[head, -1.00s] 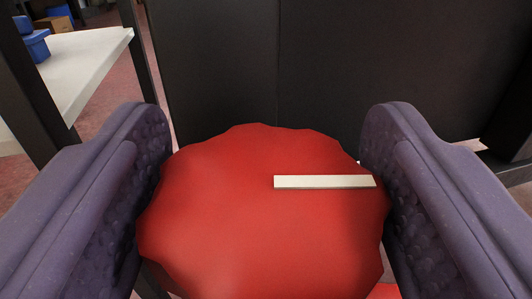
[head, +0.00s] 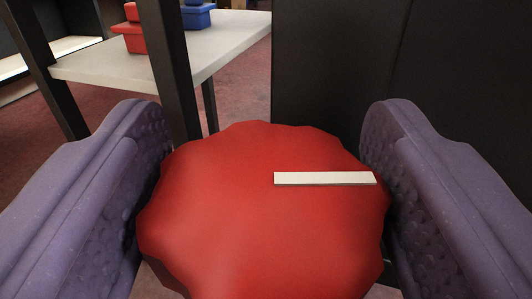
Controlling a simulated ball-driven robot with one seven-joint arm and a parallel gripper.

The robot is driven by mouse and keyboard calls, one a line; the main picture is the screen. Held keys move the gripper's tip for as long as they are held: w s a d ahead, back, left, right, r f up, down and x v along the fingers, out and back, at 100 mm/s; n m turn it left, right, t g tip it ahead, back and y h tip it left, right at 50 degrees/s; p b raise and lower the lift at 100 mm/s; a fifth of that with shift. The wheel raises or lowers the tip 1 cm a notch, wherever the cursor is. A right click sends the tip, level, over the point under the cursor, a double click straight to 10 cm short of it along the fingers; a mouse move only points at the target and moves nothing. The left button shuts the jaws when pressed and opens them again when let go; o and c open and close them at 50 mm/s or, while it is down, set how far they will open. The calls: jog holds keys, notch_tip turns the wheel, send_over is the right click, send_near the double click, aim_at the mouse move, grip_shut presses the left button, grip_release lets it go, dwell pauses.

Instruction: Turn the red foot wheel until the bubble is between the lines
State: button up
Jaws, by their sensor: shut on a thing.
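The red foot wheel (head: 235,220) fills the lower middle of the head view. It has a scalloped rim and a white bar mark (head: 325,178) on its face, right of centre. My gripper (head: 262,195) is shut on the wheel, with one purple padded finger at its left edge and one at its right edge. The bubble and its lines are not in view.
A dark panel (head: 340,70) stands behind the wheel at the right. A dark post (head: 165,70) rises behind it at the left. A pale table (head: 225,50) beyond carries a red box (head: 133,38) and a blue box (head: 197,17). Reddish floor shows between them.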

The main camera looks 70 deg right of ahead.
jog(key=n+t+y, duration=0.1)
jog(key=n+t, duration=0.1)
jog(key=t, duration=0.1)
jog(key=shift+f+y+b, duration=0.1)
jog(key=shift+y+b, duration=0.2)
jog(key=shift+n+t+y+b, duration=0.55)
jog(key=shift+n+t+y, duration=0.25)
jog(key=shift+n+t, duration=0.1)
jog(key=shift+t, duration=0.3)
jog(key=o, duration=0.9)
jog(key=shift+o, duration=0.2)
